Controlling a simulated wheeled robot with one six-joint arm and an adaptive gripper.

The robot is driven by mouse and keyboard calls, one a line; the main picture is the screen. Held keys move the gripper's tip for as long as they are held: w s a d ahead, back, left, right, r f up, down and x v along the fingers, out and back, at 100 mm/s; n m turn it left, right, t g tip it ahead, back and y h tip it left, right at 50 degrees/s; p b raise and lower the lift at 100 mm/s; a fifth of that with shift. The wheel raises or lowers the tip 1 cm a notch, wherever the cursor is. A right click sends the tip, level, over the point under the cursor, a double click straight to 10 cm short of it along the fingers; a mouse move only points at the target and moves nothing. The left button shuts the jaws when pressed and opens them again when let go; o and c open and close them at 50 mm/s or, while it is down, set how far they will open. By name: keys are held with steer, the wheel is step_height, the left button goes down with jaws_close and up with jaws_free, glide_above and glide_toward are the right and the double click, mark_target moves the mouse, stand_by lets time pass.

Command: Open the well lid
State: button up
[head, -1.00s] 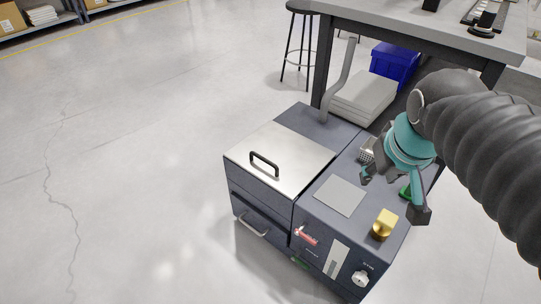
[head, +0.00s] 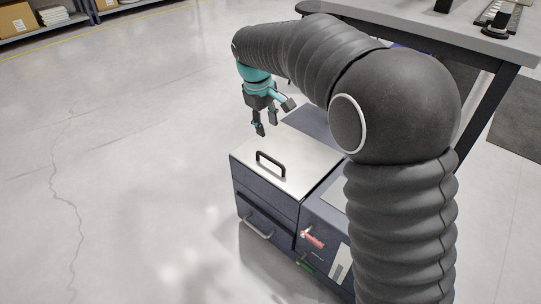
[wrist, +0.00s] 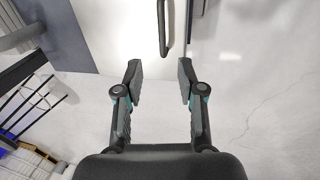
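The well lid (head: 297,157) is a flat, light metal plate lying closed on top of the dark blue-grey machine. A black bar handle (head: 270,164) stands on it near its left side. My gripper (head: 272,127) is open and empty, above and behind the lid, apart from the handle. In the wrist view the fingers of my gripper (wrist: 160,75) are spread. The handle (wrist: 163,28) shows beyond the fingertips at the top, and the lid (wrist: 115,35) lies to its left.
A drawer with a metal handle (head: 258,229) is on the machine's front. A red lever (head: 312,238) sits beside it. A workbench (head: 430,35) stands behind on the right. My arm hides much of the machine's right side. The floor to the left is clear.

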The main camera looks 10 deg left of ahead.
mark_target(271, 159)
steer(key=w+f, duration=0.1)
steer(key=f, duration=0.3)
steer(key=f+b, duration=0.1)
steer(key=f, duration=0.4)
steer(key=w+f+b, duration=0.1)
steer(key=f, duration=0.4)
steer(key=shift+w+d, duration=0.3)
steer(key=shift+c, duration=0.2)
jaws_close()
